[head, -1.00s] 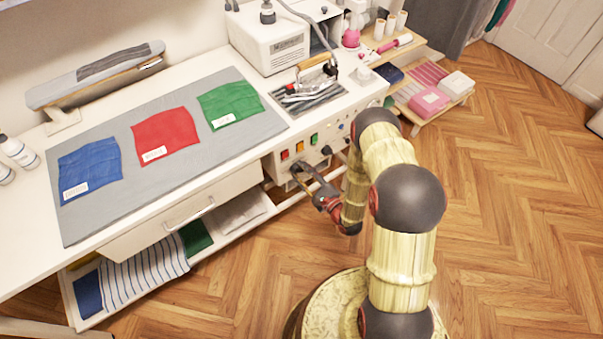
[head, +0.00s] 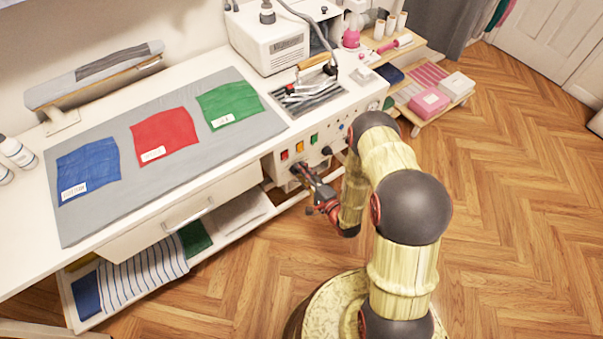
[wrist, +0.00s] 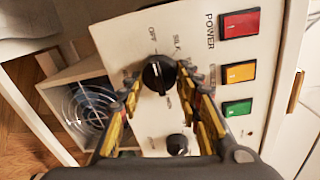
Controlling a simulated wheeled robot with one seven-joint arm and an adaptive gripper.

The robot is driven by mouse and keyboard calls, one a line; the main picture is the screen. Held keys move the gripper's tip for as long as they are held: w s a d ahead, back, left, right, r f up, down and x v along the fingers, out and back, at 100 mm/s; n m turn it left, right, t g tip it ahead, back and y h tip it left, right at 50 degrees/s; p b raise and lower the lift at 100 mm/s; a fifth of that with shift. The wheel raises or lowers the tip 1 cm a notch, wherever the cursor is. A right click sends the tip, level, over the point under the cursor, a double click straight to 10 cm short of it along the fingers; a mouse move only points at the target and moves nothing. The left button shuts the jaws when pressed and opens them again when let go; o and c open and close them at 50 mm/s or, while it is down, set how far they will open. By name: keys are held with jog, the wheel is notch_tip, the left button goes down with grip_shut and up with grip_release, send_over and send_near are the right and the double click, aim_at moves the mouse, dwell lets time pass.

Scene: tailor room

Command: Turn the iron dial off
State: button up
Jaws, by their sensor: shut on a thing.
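The iron dial (wrist: 158,72), a round black knob, sits on the white control panel (wrist: 130,42). In the wrist view the printed words OFF and SILK show above it. My gripper (wrist: 157,80) has a fingertip on each side of the dial and is shut on it. In the head view my gripper (head: 306,180) reaches the panel's front from the lower right, and its fingers partly hide the dial. The dial's exact setting is hard to read.
A smaller black knob (wrist: 177,144) is below the dial in the wrist view. Red (wrist: 240,23), yellow (wrist: 239,72) and green (wrist: 237,108) switches line the right. A round vent grille (wrist: 90,105) is left. Open wood floor (head: 510,200) lies right of my arm.

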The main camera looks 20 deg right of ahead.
dwell(0.3)
jog(key=o, duration=1.1)
jog(key=shift+o, duration=0.3)
jog(key=v, duration=1.2)
